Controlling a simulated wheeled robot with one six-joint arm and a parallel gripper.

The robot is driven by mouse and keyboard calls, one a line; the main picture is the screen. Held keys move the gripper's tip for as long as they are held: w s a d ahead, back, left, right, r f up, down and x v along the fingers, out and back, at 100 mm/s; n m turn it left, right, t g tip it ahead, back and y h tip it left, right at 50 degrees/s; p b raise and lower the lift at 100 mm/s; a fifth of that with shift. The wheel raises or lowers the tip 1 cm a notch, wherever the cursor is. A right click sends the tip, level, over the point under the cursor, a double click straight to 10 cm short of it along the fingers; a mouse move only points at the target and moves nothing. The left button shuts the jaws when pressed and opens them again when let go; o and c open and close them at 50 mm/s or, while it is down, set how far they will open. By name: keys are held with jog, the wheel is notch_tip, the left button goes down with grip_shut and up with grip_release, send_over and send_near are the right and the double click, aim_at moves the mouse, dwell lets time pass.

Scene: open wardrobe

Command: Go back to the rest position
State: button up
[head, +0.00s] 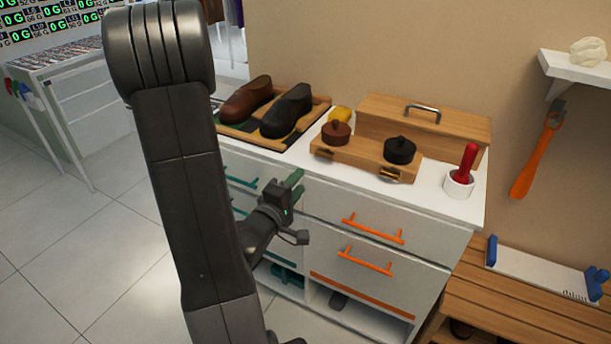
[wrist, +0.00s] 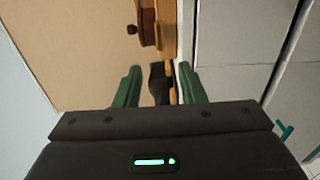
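My gripper (head: 296,182) is in front of the white dresser (head: 452,212), below the level of its top and near the drawer fronts. Its two green fingers also show in the wrist view (wrist: 158,70), spread apart with a gap between them. I see nothing held in the head view. The dark shape between the fingers in the wrist view looks like a shoe farther off. My own arm hides part of the dresser's left side in the head view.
Brown (head: 247,98) and black (head: 287,110) shoes lie on a tray. Two lidded pots, brown (head: 336,132) and black (head: 399,150), sit by a wooden box (head: 450,124). A red-handled item stands in a white cup (head: 459,184). A wooden bench (head: 500,300) is at right. Tiled floor (head: 60,230) is clear at left.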

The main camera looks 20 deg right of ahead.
jog(key=shift+s+a, duration=0.4)
